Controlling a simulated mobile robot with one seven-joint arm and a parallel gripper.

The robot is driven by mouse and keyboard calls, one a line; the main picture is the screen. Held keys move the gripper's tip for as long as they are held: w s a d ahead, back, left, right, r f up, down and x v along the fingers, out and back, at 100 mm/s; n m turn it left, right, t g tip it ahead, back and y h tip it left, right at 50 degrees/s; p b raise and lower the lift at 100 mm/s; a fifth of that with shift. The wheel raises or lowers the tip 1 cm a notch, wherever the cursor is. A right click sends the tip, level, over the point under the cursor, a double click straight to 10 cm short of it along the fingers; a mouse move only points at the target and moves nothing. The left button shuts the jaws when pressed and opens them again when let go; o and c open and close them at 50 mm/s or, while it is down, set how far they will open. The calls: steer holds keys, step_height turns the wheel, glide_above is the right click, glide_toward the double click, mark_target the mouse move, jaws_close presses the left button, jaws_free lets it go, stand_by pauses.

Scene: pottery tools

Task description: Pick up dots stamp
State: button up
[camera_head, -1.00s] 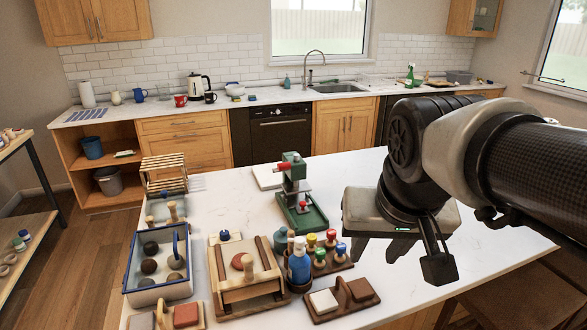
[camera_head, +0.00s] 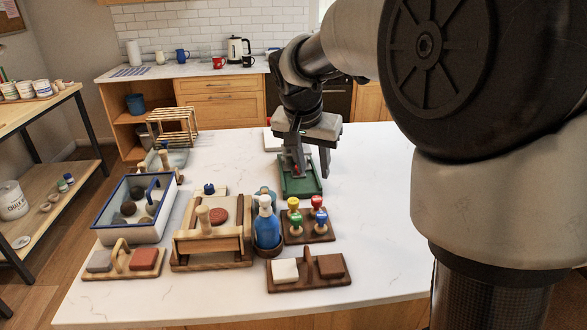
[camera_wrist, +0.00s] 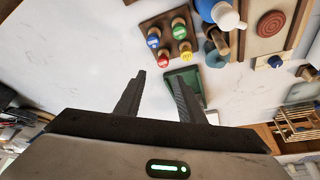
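Several stamps with coloured knobs stand in a dark wooden stand (camera_head: 308,237), with yellow (camera_head: 293,203), red (camera_head: 317,202), green (camera_head: 296,219) and blue (camera_head: 321,216) tops. They also show in the wrist view, blue (camera_wrist: 153,41), green (camera_wrist: 179,31), red (camera_wrist: 163,60) and yellow (camera_wrist: 185,50), with small white labels I cannot read. I cannot tell which is the dots stamp. My gripper (camera_head: 308,168) is open and empty, raised over the table beyond the stand, by the green press base. Its fingers (camera_wrist: 159,80) point towards the stamps in the wrist view, apart from them.
A blue bottle (camera_head: 267,228) stands left of the stamps. A wooden holder with two blocks (camera_head: 308,284) lies in front. The green press base (camera_head: 299,187) is behind, partly hidden by my gripper. A blue-rimmed tub (camera_head: 112,228) stands left. The table's right side is clear.

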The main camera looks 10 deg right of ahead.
steer(key=w+f, duration=0.1)
steer(key=b, duration=0.1)
glide_toward(316, 200)
steer(key=x, duration=0.5)
steer(key=shift+s+d+f, duration=0.15)
steer(key=shift+f, duration=0.1)
steer(key=shift+w+x, duration=0.1)
steer(key=shift+x, duration=1.5)
steer(key=shift+w+x, duration=0.15)
steer(key=shift+x, duration=1.4)
steer(key=shift+r, duration=0.1)
